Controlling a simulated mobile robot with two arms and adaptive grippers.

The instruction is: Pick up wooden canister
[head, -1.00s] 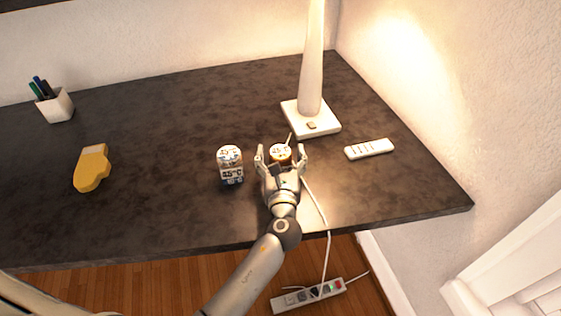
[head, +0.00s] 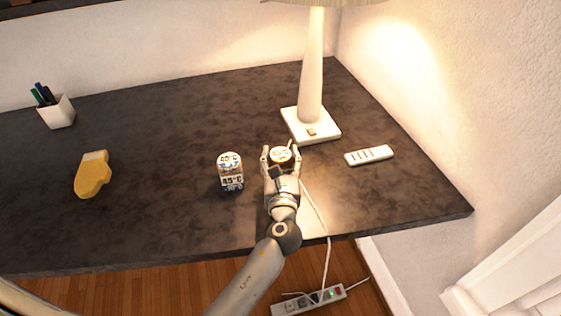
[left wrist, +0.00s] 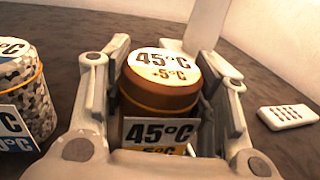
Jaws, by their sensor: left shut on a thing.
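The wooden canister (left wrist: 160,98) is brown with a round white lid label reading "45°C" and a similar label on its side. In the head view the canister (head: 281,154) is mostly hidden by my left gripper (head: 281,156). In the left wrist view my left gripper (left wrist: 165,85) has its fingers on both sides of the canister, shut on it. The canister looks upright, at or just above the desk; I cannot tell which. My right gripper is not in view.
A patterned canister (head: 231,172) stands just left of the gripper. A white lamp (head: 312,75) stands behind, and a white remote (head: 369,155) lies to the right. A yellow object (head: 92,175) and a pen cup (head: 57,112) are at the left of the dark desk (head: 160,150).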

